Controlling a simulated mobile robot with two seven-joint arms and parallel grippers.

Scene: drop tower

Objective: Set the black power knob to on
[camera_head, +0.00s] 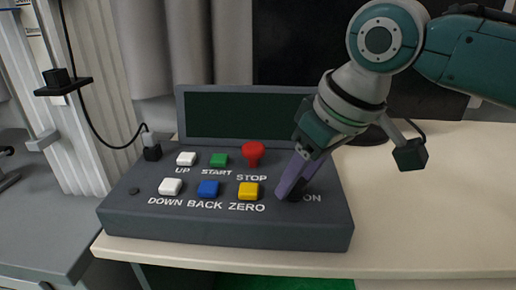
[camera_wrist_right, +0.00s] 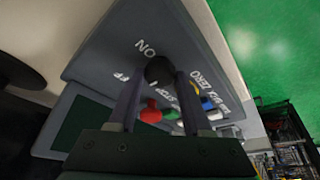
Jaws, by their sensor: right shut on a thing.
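The control box (camera_head: 230,228) is dark grey and sits at the front of a cream table. Its black power knob (camera_wrist_right: 159,71) is at the box's right end, beside the white "ON" lettering. In the head view my right gripper (camera_head: 287,192) reaches down over the knob and mostly hides it. In the wrist view the two fingers of my right gripper (camera_wrist_right: 157,82) stand on either side of the round knob, shut on it. Which way the knob is turned cannot be told. My left gripper is not in view.
Beside the knob are a yellow ZERO button (camera_head: 248,191) and a red STOP button (camera_head: 253,152), with green, blue and white buttons further left. A dark green screen (camera_head: 245,115) stands behind. The table (camera_head: 430,215) is clear to the right.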

